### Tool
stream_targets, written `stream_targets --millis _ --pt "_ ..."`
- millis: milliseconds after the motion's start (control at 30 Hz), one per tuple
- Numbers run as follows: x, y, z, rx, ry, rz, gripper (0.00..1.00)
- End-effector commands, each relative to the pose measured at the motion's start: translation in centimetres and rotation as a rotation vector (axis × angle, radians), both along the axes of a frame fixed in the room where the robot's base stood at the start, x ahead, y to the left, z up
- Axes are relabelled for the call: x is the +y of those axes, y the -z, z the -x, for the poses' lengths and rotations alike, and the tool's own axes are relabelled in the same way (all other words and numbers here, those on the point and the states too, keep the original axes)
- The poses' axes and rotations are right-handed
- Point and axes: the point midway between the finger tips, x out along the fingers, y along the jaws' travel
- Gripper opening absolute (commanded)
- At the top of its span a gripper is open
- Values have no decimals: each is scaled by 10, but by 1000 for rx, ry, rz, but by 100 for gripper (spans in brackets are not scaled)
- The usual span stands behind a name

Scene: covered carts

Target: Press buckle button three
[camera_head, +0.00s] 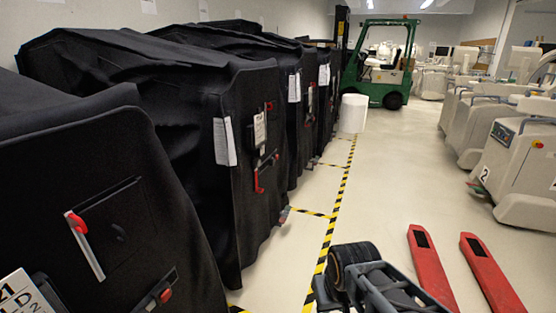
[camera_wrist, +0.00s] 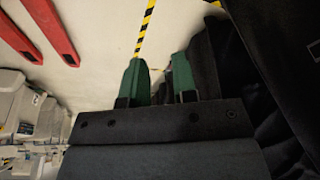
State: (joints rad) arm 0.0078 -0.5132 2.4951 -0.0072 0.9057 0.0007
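Black-covered carts stand in a row along the left. The nearest cart cover (camera_head: 60,165) has a red buckle (camera_head: 76,223) on a pale strap and a second, dark-strapped red buckle (camera_head: 165,296) lower down. The cart behind it has red buckles too, an upper one (camera_head: 268,106) and a lower one (camera_head: 259,187). I cannot tell which buckle is number three. In the wrist view my gripper (camera_wrist: 158,78) has two green fingers apart with nothing between them. It is away from the buckles. In the head view my dark arm shows at the bottom, its fingertips not distinguishable.
Red forks (camera_head: 433,262) extend at the lower right. Yellow-black tape (camera_head: 340,200) marks the floor beside the carts. A green forklift (camera_head: 378,65) and a white cylinder (camera_head: 353,113) stand further back. Beige machines (camera_head: 515,165) line the right. The middle aisle is clear.

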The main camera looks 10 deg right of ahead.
Motion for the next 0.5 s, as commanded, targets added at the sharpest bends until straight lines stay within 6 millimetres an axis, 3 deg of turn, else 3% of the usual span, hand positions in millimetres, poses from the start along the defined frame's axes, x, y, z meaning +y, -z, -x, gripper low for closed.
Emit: stream_targets --millis 267,500 --pt "0 0 0 0 0 0 0" --pt "0 0 0 0 0 0 0"
